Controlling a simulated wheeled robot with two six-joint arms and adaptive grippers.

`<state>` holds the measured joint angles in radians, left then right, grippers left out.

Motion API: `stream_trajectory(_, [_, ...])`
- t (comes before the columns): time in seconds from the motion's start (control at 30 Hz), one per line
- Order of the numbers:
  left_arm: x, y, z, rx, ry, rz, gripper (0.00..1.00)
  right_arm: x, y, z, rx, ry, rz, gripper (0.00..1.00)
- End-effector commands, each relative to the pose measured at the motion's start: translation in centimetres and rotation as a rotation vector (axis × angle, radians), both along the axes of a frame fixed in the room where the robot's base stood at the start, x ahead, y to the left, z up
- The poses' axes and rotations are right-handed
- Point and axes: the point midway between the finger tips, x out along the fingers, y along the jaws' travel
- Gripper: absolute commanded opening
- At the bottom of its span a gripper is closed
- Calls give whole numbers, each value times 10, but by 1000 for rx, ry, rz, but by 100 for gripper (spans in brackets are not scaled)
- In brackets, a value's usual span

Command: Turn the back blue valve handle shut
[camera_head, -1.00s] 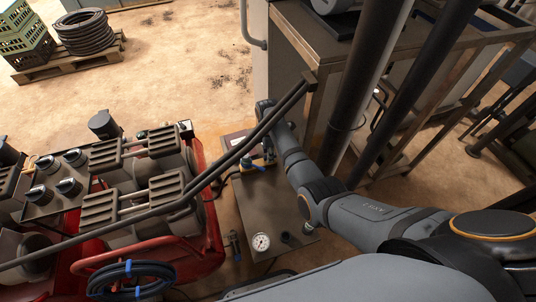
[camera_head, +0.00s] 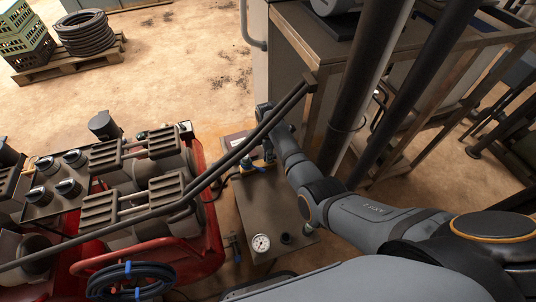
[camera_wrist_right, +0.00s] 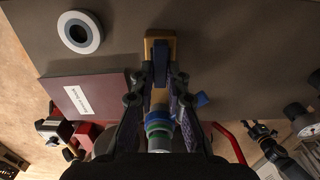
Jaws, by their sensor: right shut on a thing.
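My right gripper (camera_wrist_right: 160,75) is shut at the brass valve body (camera_wrist_right: 158,42) in the right wrist view. Blue and green rings (camera_wrist_right: 158,124) lie below, between the finger links. In the head view the brass and blue valve parts (camera_head: 257,168) show at the back of the grey manifold panel (camera_head: 262,208), below my right wrist. The black bars cover part of the gripper there. My left gripper is not in view.
A pressure gauge (camera_head: 261,243) sits at the panel's front. A red-framed machine (camera_head: 205,250) with a blue-tied hose coil (camera_head: 125,280) stands left. A metal bench (camera_head: 300,60) and dark posts stand right. Open dirt floor (camera_head: 170,75) lies behind.

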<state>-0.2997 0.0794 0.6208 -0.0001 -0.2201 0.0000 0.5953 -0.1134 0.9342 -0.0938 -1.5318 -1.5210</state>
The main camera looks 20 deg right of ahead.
Motion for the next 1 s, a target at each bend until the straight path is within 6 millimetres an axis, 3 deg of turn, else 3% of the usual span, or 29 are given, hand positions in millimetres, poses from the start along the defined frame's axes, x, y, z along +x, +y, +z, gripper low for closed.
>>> stream_trajectory(0.27, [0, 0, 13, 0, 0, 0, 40, 1, 0, 3, -1, 3, -133, 0])
stream_trajectory(1.0, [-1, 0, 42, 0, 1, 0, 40, 5, -3, 1, -1, 3, -823, 0])
